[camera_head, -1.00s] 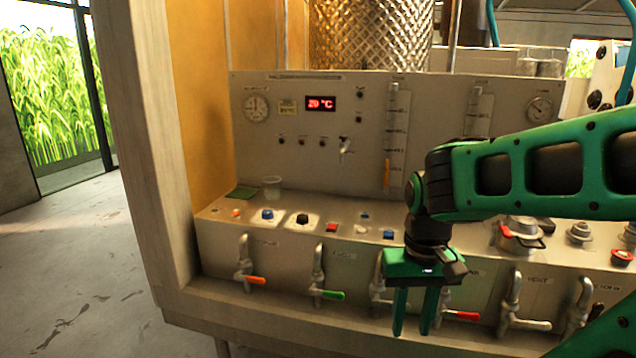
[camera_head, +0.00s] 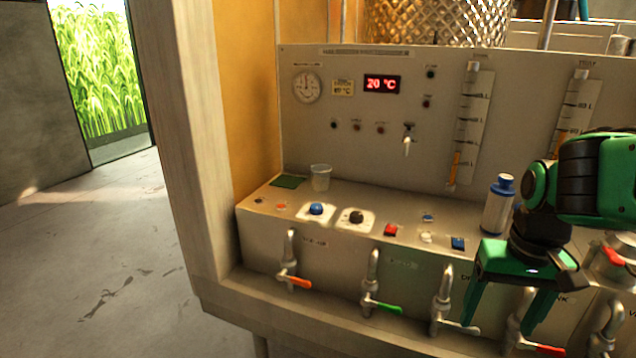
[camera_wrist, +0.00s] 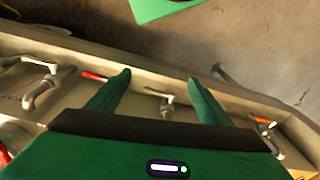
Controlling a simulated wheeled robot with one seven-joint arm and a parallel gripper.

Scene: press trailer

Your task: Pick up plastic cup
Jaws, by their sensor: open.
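A small clear plastic cup (camera_head: 320,177) stands upright at the back left of the panel's ledge, beside a flat green pad (camera_head: 287,182). My gripper (camera_head: 494,336) hangs pointing down in front of the ledge's right part, well to the right of the cup and lower than it. Its two green fingers are apart with nothing between them. In the wrist view, my gripper (camera_wrist: 160,85) is also open, above the taps and the floor. The cup is not in the wrist view.
A white bottle with a blue cap (camera_head: 498,205) stands on the ledge near my gripper. Buttons and knobs (camera_head: 356,217) lie in front of the cup. Taps with coloured handles (camera_head: 372,285) stick out of the front face. A wooden post (camera_head: 187,130) stands at left.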

